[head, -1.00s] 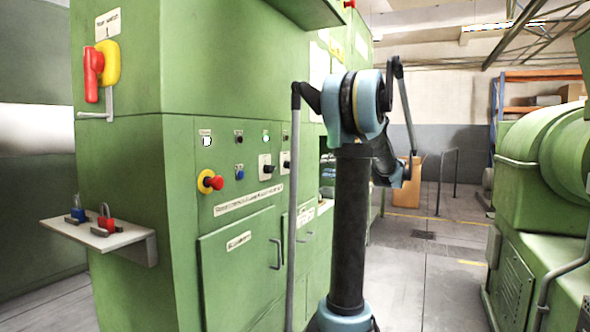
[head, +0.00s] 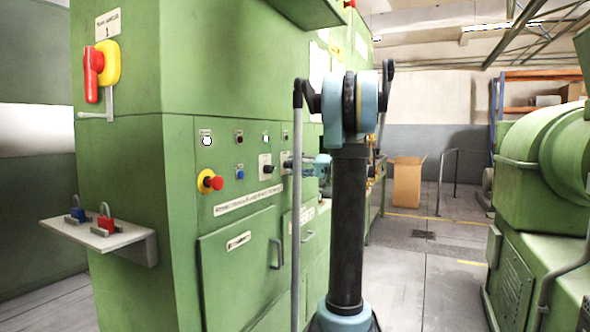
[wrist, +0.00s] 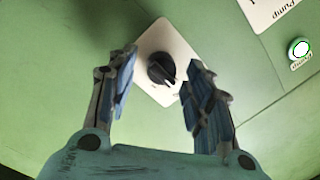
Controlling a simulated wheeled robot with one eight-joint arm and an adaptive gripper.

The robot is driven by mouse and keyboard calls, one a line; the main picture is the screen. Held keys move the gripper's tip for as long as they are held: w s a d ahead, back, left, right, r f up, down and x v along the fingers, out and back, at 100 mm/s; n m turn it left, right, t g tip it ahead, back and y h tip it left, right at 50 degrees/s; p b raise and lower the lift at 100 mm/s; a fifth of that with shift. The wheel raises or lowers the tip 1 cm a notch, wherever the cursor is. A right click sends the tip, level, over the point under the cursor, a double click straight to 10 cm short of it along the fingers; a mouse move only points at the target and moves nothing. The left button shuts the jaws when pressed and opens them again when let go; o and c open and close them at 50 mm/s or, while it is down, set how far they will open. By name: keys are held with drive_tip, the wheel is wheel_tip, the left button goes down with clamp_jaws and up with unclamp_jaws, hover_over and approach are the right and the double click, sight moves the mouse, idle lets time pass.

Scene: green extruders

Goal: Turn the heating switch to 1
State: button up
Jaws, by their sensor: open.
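A black rotary switch (wrist: 160,70) on a white square plate (wrist: 155,38) fills the middle of the wrist view. A white pointer mark shows on its lower right side. My gripper (wrist: 162,60) is open, with one blue-padded finger on each side of the knob; gaps show between fingers and knob. In the head view my gripper (head: 298,163) is at the green panel, by the right of two switches, and largely covers that switch. The left black switch (head: 268,169) is clear of it. The switch lettering is unreadable.
A lit round button (wrist: 299,48) and a "Pump" label (wrist: 285,10) lie right of the switch. A red emergency button (head: 212,182) is lower left on the panel. A shelf with padlocks (head: 107,239) juts out left. Open floor (head: 425,280) lies right.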

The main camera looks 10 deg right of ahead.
drive_tip(key=shift+a, duration=0.15)
drive_tip(key=shift+c, duration=0.2)
drive_tip(key=c, duration=1)
drive_tip(key=shift+c, duration=0.2)
drive_tip(key=m, duration=0.8)
drive_tip(key=m+t, duration=0.1)
drive_tip(key=m, duration=0.3)
drive_tip(key=shift+f, duration=0.25)
drive_tip(key=shift+o, duration=0.2)
drive_tip(key=shift+m, duration=0.3)
